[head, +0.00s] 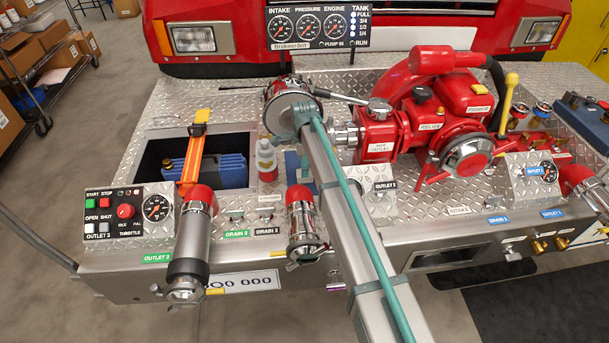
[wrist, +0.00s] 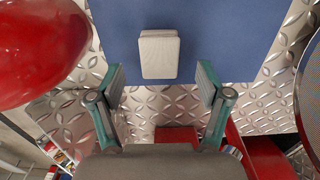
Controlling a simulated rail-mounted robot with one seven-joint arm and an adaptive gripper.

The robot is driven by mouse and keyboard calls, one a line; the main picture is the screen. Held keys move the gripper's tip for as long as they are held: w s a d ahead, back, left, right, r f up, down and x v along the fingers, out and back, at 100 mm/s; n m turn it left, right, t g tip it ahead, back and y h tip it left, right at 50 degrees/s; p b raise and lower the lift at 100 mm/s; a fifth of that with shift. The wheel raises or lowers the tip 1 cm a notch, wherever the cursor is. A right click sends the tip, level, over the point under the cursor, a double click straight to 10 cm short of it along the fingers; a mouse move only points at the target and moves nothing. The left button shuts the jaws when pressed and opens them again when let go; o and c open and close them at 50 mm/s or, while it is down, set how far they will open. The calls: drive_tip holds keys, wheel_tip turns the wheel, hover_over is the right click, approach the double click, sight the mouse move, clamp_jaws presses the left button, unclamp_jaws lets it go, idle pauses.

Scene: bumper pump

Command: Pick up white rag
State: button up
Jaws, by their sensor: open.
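The white rag (wrist: 160,54) is a small, folded, light grey-white rectangle with rounded corners. It lies flat on a blue mat (wrist: 110,25) in the wrist view. My gripper (wrist: 160,78) is open, with one teal finger on each side of the view. The rag shows centred between the fingers and slightly beyond their tips. Nothing is between the fingers, and no contact with the rag shows. In the head view a part of the blue mat (head: 292,164) shows left of my arm. The rag and my fingers are hidden there.
A red pump (head: 430,105) is to the right. Red-capped outlet pipes (head: 302,222) rise along the front edge. An open bin with a blue case (head: 225,170) is at left. A red dome (wrist: 38,45) is close in the wrist view.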

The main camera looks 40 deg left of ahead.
drive_tip(key=shift+w+d+f+p, duration=0.15)
drive_tip(key=shift+f+p, duration=0.7)
drive_tip(key=shift+f, duration=1.4)
drive_tip(key=c, duration=1.1)
drive_tip(key=shift+c, duration=0.2)
drive_tip(key=shift+r, duration=0.2)
wheel_tip(320, 180, up, 18)
drive_tip(key=b, duration=0.5)
drive_tip(key=shift+f, duration=0.15)
